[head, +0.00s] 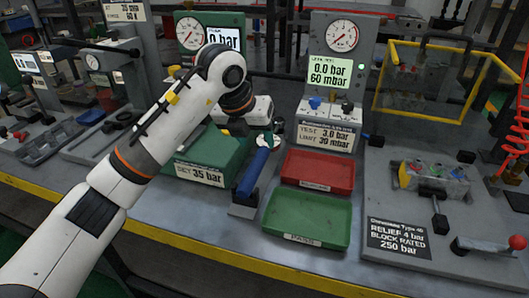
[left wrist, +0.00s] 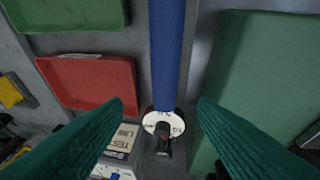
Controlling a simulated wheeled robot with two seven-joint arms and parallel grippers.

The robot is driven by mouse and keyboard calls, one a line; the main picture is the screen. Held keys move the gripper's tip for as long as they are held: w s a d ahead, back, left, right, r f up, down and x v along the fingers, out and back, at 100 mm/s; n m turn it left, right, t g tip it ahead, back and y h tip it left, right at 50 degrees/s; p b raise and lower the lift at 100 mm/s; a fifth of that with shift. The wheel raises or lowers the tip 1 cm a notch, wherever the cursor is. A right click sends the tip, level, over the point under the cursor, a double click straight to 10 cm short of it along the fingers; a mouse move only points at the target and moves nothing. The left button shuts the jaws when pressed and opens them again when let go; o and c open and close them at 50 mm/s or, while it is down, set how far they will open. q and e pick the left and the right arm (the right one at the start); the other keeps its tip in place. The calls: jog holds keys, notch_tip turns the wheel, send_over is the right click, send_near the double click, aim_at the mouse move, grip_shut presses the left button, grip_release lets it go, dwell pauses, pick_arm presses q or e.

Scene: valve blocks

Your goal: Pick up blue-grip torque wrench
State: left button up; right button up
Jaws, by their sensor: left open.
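The blue-grip torque wrench (head: 252,171) lies on the bench on a grey rest, between the green box and the trays in the head view. Its head end, under my gripper, is partly hidden. In the left wrist view its blue grip (left wrist: 167,50) runs down to a round white marked dial (left wrist: 163,123) and a dark end. My left gripper (head: 257,130) is over the wrench's far end. In the left wrist view its teal fingers (left wrist: 160,106) are spread on either side of the wrench with gaps visible, holding nothing. My right gripper is not in view.
A red tray (head: 318,171) and a green tray (head: 308,217) sit right of the wrench. A green box (head: 207,150) stands close on its left. A gauge panel (head: 340,70) rises behind. A valve block (head: 434,180) and yellow-framed guard (head: 430,83) are at right.

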aim_at(260, 152)
pick_arm(q)
jog(key=x, duration=0.7)
jog(key=shift+w+a+f, duration=0.15)
jog(key=shift+a+f, duration=0.05)
jog(key=shift+w+d+f+b, duration=0.1)
jog(key=shift+w+f+b, duration=0.05)
jog(key=shift+f+b, duration=0.2)
grip_shut()
jog(key=shift+r, duration=0.1)
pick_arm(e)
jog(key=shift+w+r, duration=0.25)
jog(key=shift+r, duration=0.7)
